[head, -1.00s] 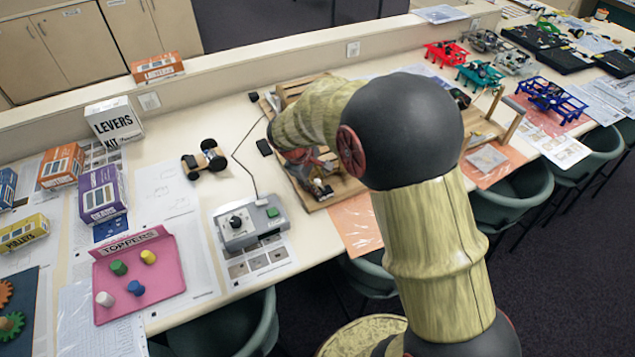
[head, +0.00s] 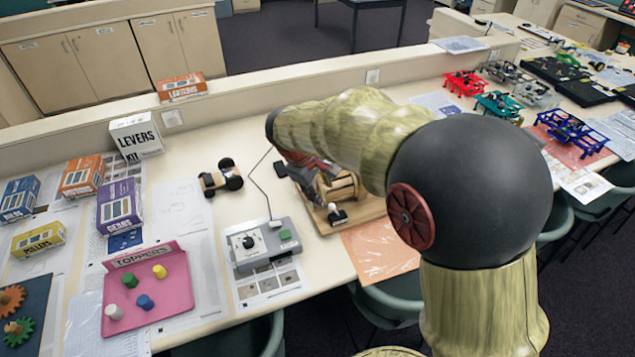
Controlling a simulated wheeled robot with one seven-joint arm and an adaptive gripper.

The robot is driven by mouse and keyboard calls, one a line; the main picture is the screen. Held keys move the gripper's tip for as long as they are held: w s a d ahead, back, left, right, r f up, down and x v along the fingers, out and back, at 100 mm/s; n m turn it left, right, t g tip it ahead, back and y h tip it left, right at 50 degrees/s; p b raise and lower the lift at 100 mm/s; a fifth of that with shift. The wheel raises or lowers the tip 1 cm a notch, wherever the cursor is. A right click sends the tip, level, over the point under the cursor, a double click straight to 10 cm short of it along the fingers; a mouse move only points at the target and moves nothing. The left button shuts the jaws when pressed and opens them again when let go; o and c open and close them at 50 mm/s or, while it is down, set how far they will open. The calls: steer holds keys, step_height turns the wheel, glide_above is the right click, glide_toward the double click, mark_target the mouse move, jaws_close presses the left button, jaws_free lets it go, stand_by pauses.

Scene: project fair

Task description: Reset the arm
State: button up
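My arm reaches from the lower right across the table, with its large dark elbow joint (head: 465,180) near the camera. Its forearm (head: 340,130) points left and ends over a wooden board (head: 365,212). My gripper (head: 315,180) is mostly hidden at the end of the arm, among wooden and dark parts on that board. I cannot tell whether it is open or holds anything. A grey control box (head: 265,258) with a dial and a green button sits left of the board, with a black cable running behind it.
A wheeled wooden car (head: 221,180) stands behind the control box. A pink tray (head: 180,302) with several coloured toppers is at left, near kit boxes (head: 119,207). Coloured frames (head: 570,130) stand at right. A low partition runs along the back, and chairs line the front edge.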

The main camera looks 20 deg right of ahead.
steer(key=s+a+r+m+t+y, duration=0.1)
steer(key=s+a+r+m, duration=0.1)
steer(key=s, duration=0.6)
steer(key=s+a+r+m+t+y+b, duration=0.1)
steer(key=s+r, duration=0.3)
steer(key=s, duration=0.4)
steer(key=s+a+r+m+t+y, duration=0.2)
steer(key=s+a+r+m, duration=0.1)
steer(key=s, duration=0.6)
steer(key=shift+r+m+b, duration=0.3)
steer(key=shift+m, duration=0.2)
